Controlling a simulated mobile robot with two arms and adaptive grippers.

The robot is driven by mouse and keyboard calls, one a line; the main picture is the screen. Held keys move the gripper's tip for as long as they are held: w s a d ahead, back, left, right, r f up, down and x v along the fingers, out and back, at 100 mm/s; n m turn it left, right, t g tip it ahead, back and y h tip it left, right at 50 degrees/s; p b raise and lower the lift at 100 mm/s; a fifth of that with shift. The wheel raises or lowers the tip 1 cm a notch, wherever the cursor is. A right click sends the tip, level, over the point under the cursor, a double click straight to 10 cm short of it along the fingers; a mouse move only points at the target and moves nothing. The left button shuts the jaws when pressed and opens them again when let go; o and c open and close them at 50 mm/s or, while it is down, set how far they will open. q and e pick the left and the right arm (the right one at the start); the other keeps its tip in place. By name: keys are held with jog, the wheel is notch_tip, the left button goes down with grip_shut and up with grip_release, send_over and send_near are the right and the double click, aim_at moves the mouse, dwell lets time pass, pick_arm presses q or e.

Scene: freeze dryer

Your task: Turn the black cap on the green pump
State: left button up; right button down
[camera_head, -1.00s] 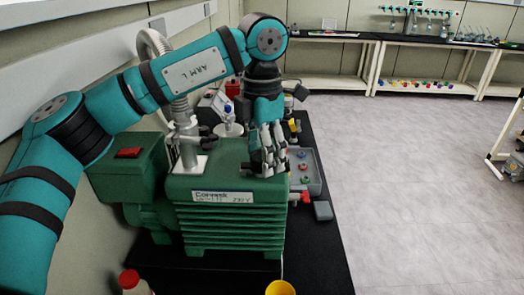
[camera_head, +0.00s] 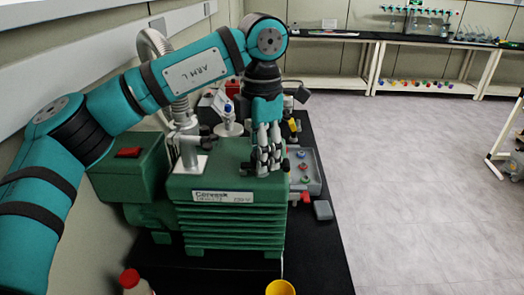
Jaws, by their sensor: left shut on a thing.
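The green pump (camera_head: 235,232) stands on the black bench top, with a white label on its front. My left gripper (camera_head: 270,168) points straight down at the right part of the pump's top face. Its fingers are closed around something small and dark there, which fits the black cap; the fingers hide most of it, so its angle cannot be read. My right gripper is not in view.
A metal fitting with a ribbed hose (camera_head: 187,150) rises from the pump's top, left of the gripper. A grey tray (camera_head: 313,184) with small coloured parts lies to the right. A yellow cup (camera_head: 280,288) and a red-capped bottle (camera_head: 130,280) stand in front.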

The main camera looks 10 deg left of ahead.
pick_arm(q)
jog(key=m, duration=0.8)
jog(key=shift+m+p, duration=0.4)
jog(key=m, duration=0.4)
jog(key=shift+s+r+m, duration=0.1)
jog(key=shift+m, duration=0.2)
jog(key=m, duration=0.4)
jog(key=shift+m+p, duration=0.3)
jog(key=shift+p, duration=0.05)
jog(key=m, duration=0.9)
jog(key=shift+a, duration=0.1)
jog(key=m, duration=0.4)
jog(key=shift+p, duration=0.4)
jog(key=shift+m, duration=1.9)
